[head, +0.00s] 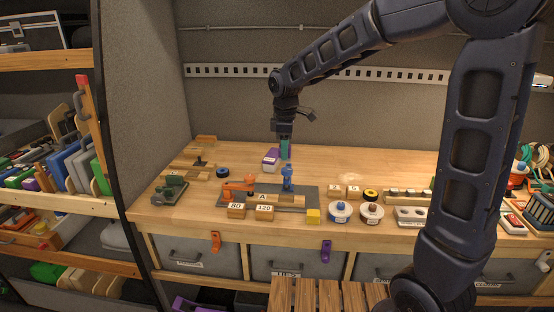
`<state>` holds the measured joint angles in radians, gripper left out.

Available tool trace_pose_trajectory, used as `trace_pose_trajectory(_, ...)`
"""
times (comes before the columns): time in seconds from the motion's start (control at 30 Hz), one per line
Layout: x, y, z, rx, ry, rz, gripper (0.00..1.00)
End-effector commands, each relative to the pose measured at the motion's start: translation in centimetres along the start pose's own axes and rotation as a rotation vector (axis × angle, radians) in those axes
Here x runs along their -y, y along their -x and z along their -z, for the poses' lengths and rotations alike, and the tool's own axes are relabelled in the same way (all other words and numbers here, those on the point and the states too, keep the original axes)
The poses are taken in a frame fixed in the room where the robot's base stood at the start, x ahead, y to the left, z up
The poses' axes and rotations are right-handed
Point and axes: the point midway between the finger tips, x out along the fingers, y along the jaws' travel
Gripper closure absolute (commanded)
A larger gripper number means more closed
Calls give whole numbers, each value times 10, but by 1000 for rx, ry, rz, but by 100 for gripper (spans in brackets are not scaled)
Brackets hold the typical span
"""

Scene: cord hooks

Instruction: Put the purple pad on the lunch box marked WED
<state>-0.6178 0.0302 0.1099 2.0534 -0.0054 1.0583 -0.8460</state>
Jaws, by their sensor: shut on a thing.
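My gripper (285,152) points straight down above the back middle of the wooden bench. It is shut on a small teal piece (285,147), largely covered by the fingers, so its shape is unclear. A small purple block-like thing (270,160) with a pale label on its front sits just left of the gripper; I cannot tell whether they touch, and the label is too small to read. No lunch box marked WED can be made out in this view.
A blue upright clamp (287,180) and an orange clamp (238,188) stand on a dark plate (310,194) in front of the gripper. Wooden blocks marked 80 (236,211) and 120 (264,212) lie at the front. Bench right of the gripper (390,165) is fairly clear.

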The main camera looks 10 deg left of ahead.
Motion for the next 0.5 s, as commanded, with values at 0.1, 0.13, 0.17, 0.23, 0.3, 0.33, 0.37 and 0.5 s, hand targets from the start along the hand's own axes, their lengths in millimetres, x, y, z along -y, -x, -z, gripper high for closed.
trace_pose_trajectory(0.1,-38,10,19,0,3,0,86)
trace_pose_trajectory(0.13,-48,13,23,-1,3,0,86)
trace_pose_trajectory(0.17,-56,16,27,0,4,0,86)
trace_pose_trajectory(0.23,-78,21,36,0,6,0,86)
trace_pose_trajectory(0.3,-99,26,44,1,7,0,86)
trace_pose_trajectory(0.33,-109,28,47,1,8,-1,86)
trace_pose_trajectory(0.37,-118,30,50,1,8,-1,86)
trace_pose_trajectory(0.5,-161,36,62,1,7,0,86)
